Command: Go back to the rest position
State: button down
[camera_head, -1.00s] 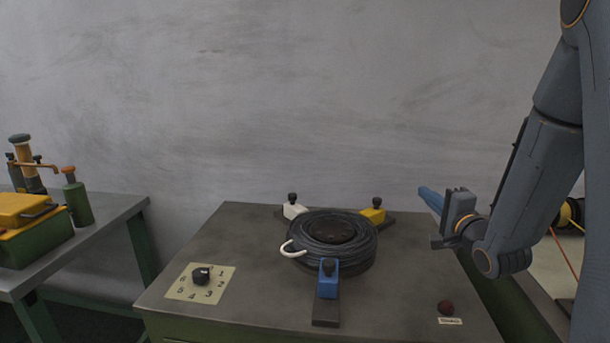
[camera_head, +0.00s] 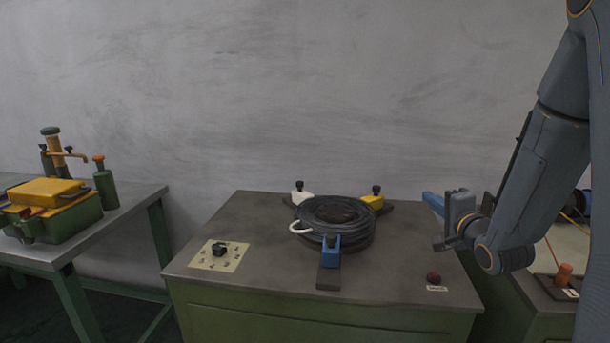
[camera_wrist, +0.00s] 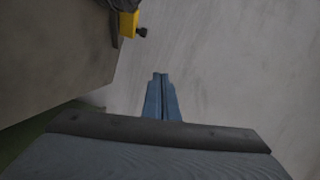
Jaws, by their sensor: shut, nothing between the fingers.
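My gripper (camera_head: 432,203) is at the right in the head view, above the right edge of the green machine table (camera_head: 230,285). Its blue fingers are shut and empty and point left. In the wrist view the gripper (camera_wrist: 159,76) points at the grey wall, clear of everything. A coil of black cable (camera_head: 336,222) lies on the table between a white clamp (camera_head: 300,195), a yellow clamp (camera_head: 374,202) and a blue clamp (camera_head: 330,256). My gripper is to the right of the coil and apart from it. The yellow clamp also shows at the top of the wrist view (camera_wrist: 129,24).
A black dial (camera_head: 219,249) sits on a numbered plate at the table's left. A dark red button (camera_head: 433,278) is at the front right. A side bench (camera_head: 130,197) with a yellow-green box (camera_head: 50,208) stands left.

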jog(key=s+a+f+n+g, duration=0.2)
jog(key=s+f+n+g, duration=0.1)
jog(key=s, duration=0.2)
jog(key=s+a+f+n+g+h, duration=0.1)
jog(key=s+a+f+n+g, duration=0.2)
jog(key=s+n+g, duration=0.1)
jog(key=s+a+f+n+g+h, duration=0.1)
jog(key=s+a+f+n+g, duration=0.2)
jog(key=s, duration=0.3)
jog(key=shift+a+f, duration=0.2)
jog(key=shift+f, duration=0.3)
jog(key=s+a+f+n+g+b, duration=0.2)
jog(key=s+f+g, duration=0.1)
jog(key=s, duration=0.4)
jog(key=s+a+f+n+g+b, duration=0.2)
jog(key=s+a+f+g, duration=0.1)
jog(key=s, duration=0.5)
jog(key=shift+s+n+g, duration=0.3)
jog(key=shift+n+g, duration=0.1)
jog(key=shift+g, duration=0.2)
